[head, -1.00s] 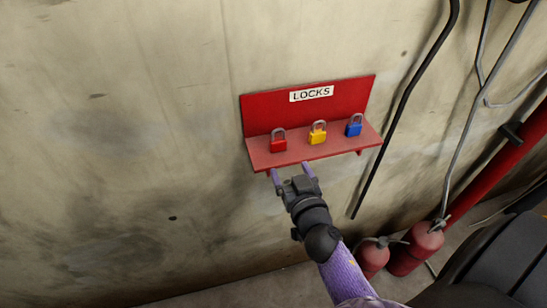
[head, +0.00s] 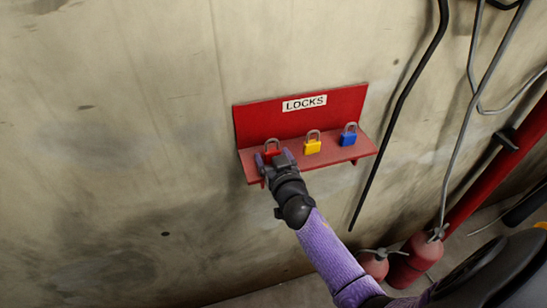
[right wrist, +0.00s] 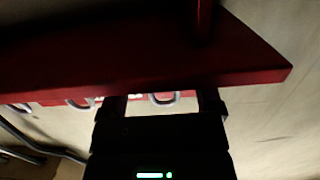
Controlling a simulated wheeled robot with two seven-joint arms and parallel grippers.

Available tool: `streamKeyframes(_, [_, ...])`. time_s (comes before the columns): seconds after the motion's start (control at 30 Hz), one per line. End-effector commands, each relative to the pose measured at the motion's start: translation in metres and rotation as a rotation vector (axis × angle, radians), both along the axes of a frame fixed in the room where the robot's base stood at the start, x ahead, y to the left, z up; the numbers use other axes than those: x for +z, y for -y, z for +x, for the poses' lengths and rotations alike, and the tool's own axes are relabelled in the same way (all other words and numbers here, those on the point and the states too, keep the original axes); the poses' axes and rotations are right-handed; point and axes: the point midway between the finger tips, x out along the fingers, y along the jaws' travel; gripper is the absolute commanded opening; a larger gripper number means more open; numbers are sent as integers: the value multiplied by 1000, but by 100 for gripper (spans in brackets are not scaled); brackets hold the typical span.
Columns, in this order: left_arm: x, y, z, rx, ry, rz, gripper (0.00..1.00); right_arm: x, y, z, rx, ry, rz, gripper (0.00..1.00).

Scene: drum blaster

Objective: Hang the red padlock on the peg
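The red padlock (head: 272,150) stands upright with its grey shackle on top, at the left end of the red shelf (head: 345,155) under the LOCKS sign. My right gripper (head: 274,158) is open, with one purple-tipped finger on each side of the padlock. Its dark body hides the padlock's lower front, and I cannot tell whether the fingers touch it. In the right wrist view, a shackle (right wrist: 162,99) shows between the fingers, below the dark shelf edge. My left gripper is not in view, and no peg shows in these frames.
A yellow padlock (head: 312,146) and a blue padlock (head: 348,139) stand to the right on the same shelf. The shelf's red back panel (head: 270,119) rises behind them. A black pipe (head: 402,110) and red extinguishers (head: 415,258) are farther right. The wall at left is bare.

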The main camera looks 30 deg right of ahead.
Motion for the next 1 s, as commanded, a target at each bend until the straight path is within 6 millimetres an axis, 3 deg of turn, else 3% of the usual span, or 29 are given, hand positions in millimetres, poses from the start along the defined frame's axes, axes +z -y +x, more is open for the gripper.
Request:
streamKeyframes(0.03, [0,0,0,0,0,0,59,0,0,0,0,0,0,70])
streamKeyframes(0.3, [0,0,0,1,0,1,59,0,0,0,0,0,0,13])
streamKeyframes(0.7, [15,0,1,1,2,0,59,15,-1,-2,1,0,0,11])
streamKeyframes(1.0, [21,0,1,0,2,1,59,13,-10,-40,1,-1,3,11])
